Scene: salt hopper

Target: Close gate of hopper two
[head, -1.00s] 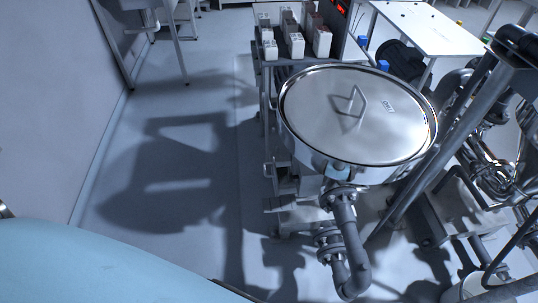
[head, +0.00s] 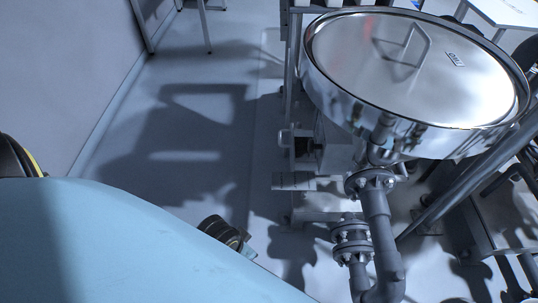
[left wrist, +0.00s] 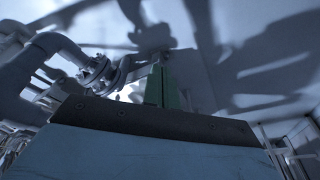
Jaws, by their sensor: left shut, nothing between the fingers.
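A round steel hopper (head: 340,88) with a shiny lid, a loop handle and a small label stands at the upper right in the head view. I cannot read a hopper number on it. Below its left side are a small box-like part (head: 306,146) and a flanged grey pipe (head: 376,215); I cannot tell which part is the gate. My left gripper (left wrist: 160,88) shows in the left wrist view as green fingers, shut and empty, with a flanged pipe (left wrist: 95,72) to its left. Contact is not visible. My right gripper is not in view.
A wall (head: 65,75) runs along the left. The floor (head: 190,140) between wall and hopper stand is clear apart from shadows. A table leg shows at the top left.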

